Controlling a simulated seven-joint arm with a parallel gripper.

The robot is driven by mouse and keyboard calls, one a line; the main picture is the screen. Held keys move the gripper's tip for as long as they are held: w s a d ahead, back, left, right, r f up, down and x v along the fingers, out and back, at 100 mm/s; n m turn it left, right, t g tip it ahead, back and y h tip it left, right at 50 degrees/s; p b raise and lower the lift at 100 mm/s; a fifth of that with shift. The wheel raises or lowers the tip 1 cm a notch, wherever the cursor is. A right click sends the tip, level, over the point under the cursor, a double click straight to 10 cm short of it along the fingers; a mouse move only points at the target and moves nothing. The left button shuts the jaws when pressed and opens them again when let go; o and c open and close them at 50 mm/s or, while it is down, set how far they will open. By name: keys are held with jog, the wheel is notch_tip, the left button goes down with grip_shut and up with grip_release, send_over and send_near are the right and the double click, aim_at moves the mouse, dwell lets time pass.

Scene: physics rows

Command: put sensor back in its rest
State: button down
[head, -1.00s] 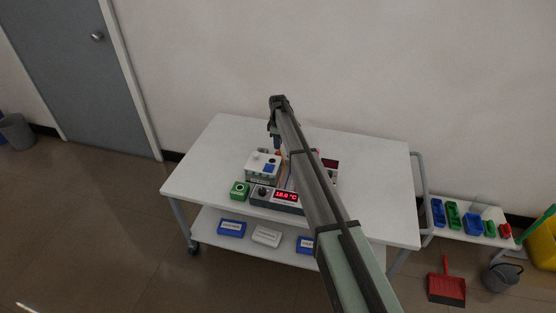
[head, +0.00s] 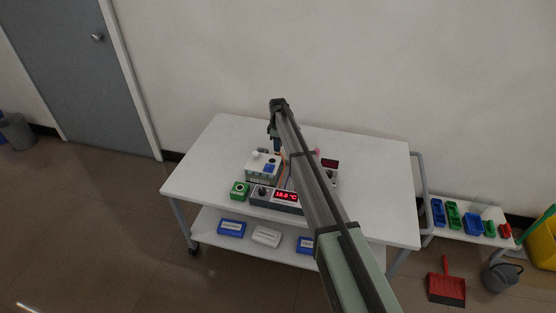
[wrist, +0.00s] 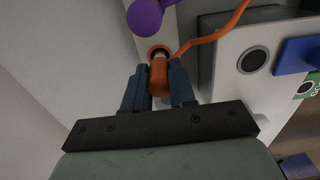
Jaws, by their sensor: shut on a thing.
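My gripper (wrist: 159,82) is shut on the orange sensor (wrist: 158,76), which sits between its two blue fingers in the wrist view. An orange cable (wrist: 206,38) runs from beside the sensor to the upper right. The sensor's far end lies at an orange-rimmed round opening (wrist: 158,50); I cannot tell how deep it is in it. In the head view my gripper (head: 275,142) is low behind the white-topped box (head: 262,168), and the sensor is too small or hidden to make out there.
A meter with a red display (head: 287,196) and a green box (head: 240,190) stand at the table's front. A purple knob (wrist: 145,16) is close beyond the opening. A blue block (wrist: 296,55) is on the right. The table's left side (head: 205,165) is clear.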

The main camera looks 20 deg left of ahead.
jog(key=shift+f, duration=0.1)
jog(key=c, duration=0.8)
grip_release()
jog(key=shift+c, duration=0.2)
jog(key=shift+o, duration=0.3)
jog(key=o, duration=0.3)
jog(key=shift+r, duration=3.3)
